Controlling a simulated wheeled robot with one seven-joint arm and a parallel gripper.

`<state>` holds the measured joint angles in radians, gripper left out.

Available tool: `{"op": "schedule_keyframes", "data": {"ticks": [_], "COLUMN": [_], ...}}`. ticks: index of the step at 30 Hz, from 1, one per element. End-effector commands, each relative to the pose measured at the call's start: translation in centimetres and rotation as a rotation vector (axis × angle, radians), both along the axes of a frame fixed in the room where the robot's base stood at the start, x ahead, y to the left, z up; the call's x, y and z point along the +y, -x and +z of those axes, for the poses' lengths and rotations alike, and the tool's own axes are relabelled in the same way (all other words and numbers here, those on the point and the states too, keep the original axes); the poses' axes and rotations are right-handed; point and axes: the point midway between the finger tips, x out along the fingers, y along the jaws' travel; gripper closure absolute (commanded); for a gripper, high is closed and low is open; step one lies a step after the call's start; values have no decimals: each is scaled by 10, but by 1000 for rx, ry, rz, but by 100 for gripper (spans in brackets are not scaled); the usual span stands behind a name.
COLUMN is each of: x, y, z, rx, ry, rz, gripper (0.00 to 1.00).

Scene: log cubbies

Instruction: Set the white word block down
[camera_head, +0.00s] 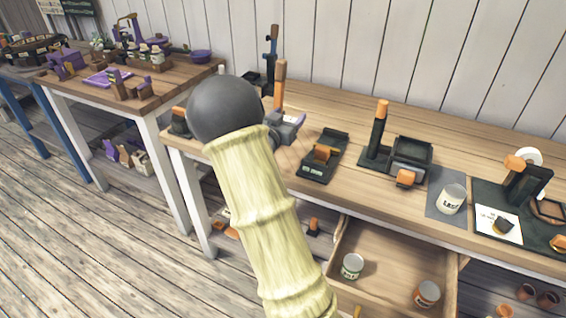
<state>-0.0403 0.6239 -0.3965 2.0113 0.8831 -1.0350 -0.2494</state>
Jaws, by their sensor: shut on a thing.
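My arm, a pale yellow ribbed link ending in a dark ball, fills the middle of the view. My gripper cannot be made out; the ball hides what lies behind it, and I cannot tell what, if anything, it holds. No white block with a word on it shows clearly.
Dark trays (323,172) and orange-handled tools (378,127) stand along the workbench. A grey piece with a purple end (285,128) sits beside the ball. An open drawer (385,272) below holds two cans. Another table (165,82) with purple items stands left.

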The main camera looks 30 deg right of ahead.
Motion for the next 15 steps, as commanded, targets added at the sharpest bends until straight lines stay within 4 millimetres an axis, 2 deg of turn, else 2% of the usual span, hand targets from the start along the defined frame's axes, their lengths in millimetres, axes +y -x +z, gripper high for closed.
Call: {"op": "schedule_keyframes", "data": {"ticks": [7,15], "x": [3,0], "y": [-1,0], "z": [-4,-45], "rx": [1,4], "ry": [1,0], "rz": [4,-1], "gripper": [60,60]}}
